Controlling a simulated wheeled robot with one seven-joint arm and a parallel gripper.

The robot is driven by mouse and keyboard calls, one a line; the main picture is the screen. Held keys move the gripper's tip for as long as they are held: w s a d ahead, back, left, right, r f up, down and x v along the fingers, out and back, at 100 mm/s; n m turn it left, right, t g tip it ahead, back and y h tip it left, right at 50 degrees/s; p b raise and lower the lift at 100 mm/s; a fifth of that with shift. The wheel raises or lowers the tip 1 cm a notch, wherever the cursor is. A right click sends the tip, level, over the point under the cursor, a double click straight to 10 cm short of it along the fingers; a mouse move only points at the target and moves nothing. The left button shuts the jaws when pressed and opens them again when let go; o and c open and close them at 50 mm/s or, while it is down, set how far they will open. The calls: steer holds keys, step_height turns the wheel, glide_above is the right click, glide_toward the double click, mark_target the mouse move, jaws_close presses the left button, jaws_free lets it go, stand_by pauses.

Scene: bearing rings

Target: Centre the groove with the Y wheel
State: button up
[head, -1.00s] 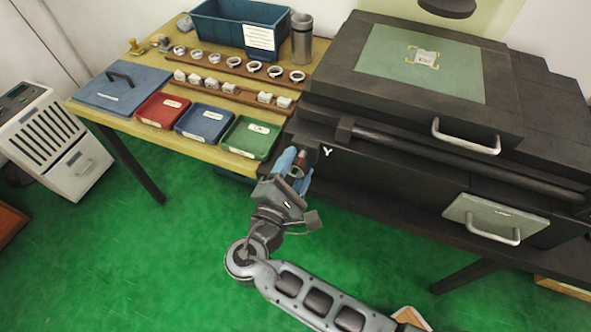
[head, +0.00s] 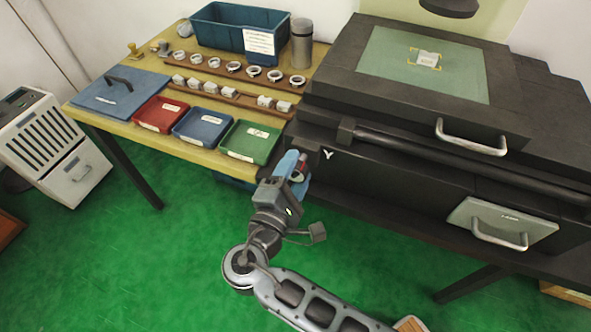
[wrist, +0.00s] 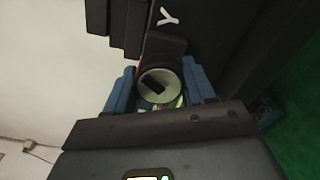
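The Y wheel (wrist: 165,88) is a small round pale-faced knob with a dark slot-like mark, on the black machine's front beside a white letter Y (head: 328,155). My gripper (head: 294,164) is at this wheel. In the wrist view its two blue fingers (wrist: 160,88) stand apart, one on each side of the wheel; contact is not clear. In the head view the fingers mostly hide the wheel, with a bit of red showing. On the machine's green top panel (head: 385,60) a small pale piece (head: 428,59) lies within yellow corner marks; its groove is too small to make out.
The black machine (head: 400,160) has a top handle (head: 470,138) and a drawer handle (head: 500,233) to the right. Left of it, a table holds red (head: 160,113), blue (head: 202,125) and green (head: 250,141) trays and rows of rings. Green floor is open in front.

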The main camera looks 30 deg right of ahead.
steer(key=o, duration=0.4)
steer(key=shift+a, duration=0.1)
steer(key=v, duration=0.7)
steer(key=shift+s+a+b, duration=0.25)
steer(key=shift+s+b, duration=0.05)
steer(key=shift+b, duration=0.15)
